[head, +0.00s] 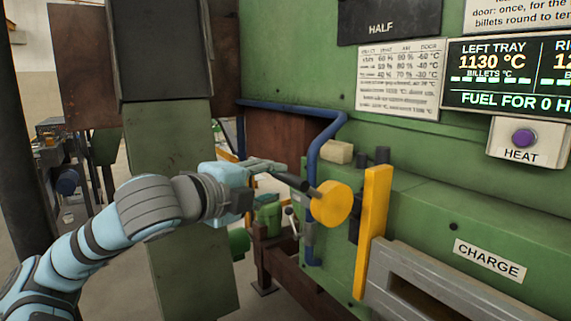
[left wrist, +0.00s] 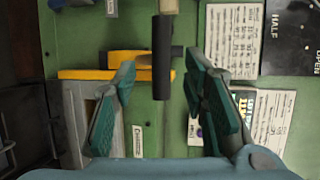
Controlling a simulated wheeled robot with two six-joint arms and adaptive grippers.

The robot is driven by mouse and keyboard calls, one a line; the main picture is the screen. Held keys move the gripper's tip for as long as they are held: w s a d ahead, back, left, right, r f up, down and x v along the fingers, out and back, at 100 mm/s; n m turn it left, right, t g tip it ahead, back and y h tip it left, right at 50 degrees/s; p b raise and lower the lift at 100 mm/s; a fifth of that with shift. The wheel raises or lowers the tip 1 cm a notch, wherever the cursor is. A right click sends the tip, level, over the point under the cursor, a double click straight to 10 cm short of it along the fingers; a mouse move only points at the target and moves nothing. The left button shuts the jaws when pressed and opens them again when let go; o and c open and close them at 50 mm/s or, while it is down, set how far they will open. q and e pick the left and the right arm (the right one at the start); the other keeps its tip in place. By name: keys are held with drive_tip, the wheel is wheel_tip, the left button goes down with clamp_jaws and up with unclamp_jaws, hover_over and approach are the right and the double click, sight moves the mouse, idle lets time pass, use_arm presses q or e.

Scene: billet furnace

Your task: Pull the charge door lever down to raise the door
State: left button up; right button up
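The charge door lever has a black cylindrical handle (head: 291,181) on a round yellow hub (head: 331,204), fixed to the green furnace front. The handle points left and slightly up in the head view. My left gripper (head: 272,168) is at the handle's free end. In the left wrist view the handle (left wrist: 162,62) lies between the two teal finger pads of my left gripper (left wrist: 159,68), with gaps on both sides; the fingers are open. The grey charge opening frame (head: 440,285) is below the CHARGE label (head: 489,259). My right gripper is out of view.
An upright yellow bar (head: 372,225) stands just right of the hub. A blue pipe (head: 318,150) runs behind the handle. A HEAT button (head: 524,138) and display (head: 507,75) are at upper right. A green post (head: 180,190) stands behind my left arm.

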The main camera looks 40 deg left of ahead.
sight(285, 178)
use_arm(q)
drive_tip(key=w, duration=0.2)
drive_tip(key=w+p, duration=0.1)
drive_tip(key=w, duration=0.1)
drive_tip(key=w+p, duration=0.1)
drive_tip(key=w, duration=0.1)
drive_tip(key=shift+w+a+f, duration=0.1)
drive_tip(key=shift+a+f, duration=0.05)
drive_tip(key=shift+f, duration=0.2)
drive_tip(key=shift+w+a+f, duration=0.15)
drive_tip(key=shift+w+f, duration=0.05)
drive_tip(key=shift+w, duration=0.2)
drive_tip(key=shift+s, duration=0.1)
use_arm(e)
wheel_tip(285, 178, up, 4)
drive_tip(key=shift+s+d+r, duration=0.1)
use_arm(q)
drive_tip(key=shift+s, duration=0.1)
drive_tip(key=shift+c, duration=0.8)
clamp_jaws()
